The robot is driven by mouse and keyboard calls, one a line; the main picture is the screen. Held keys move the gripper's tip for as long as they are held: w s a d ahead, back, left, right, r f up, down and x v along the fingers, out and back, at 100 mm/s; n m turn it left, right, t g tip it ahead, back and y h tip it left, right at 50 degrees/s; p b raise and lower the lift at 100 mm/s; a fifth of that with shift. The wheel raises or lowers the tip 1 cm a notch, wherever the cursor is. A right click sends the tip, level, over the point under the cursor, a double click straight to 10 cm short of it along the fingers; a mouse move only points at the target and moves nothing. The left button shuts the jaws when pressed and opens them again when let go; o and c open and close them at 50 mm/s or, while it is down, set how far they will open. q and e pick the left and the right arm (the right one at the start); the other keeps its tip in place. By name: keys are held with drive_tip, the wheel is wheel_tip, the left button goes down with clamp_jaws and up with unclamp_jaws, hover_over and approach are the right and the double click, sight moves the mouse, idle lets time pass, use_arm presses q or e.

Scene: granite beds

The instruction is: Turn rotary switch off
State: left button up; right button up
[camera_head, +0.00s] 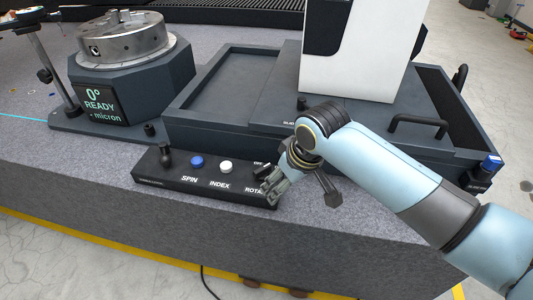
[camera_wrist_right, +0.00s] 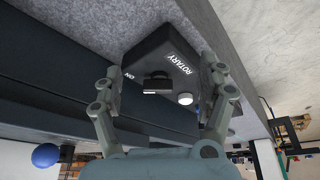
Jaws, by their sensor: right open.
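The black control box (camera_head: 205,183) lies along the front edge of the granite bed. It carries SPIN, INDEX and ROTARY labels. In the right wrist view, the dark rotary switch knob (camera_wrist_right: 157,84) shows near the ROTARY and ON labels. My right gripper (camera_wrist_right: 160,72) is open, with one finger on each side of the knob. The fingers look apart from the knob; contact cannot be told. My left gripper is not in view.
A black lever knob (camera_head: 165,155), a blue button (camera_head: 197,161) and a white button (camera_head: 225,167) stand on the box left of my gripper; a white button (camera_wrist_right: 185,98) shows near the knob. A round chuck (camera_head: 122,42) and dark tray (camera_head: 228,80) lie behind.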

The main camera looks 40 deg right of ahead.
drive_tip(key=p, duration=0.1)
approach(263, 168)
use_arm(q)
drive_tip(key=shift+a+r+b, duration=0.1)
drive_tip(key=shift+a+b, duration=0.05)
drive_tip(key=shift+b, duration=0.7)
use_arm(e)
drive_tip(key=shift+t, duration=0.3)
drive_tip(key=x, duration=0.9)
drive_tip(key=shift+s+f, duration=0.1)
drive_tip(key=shift+f, duration=0.25)
drive_tip(key=shift+c, duration=0.4)
drive_tip(key=c, duration=1.1)
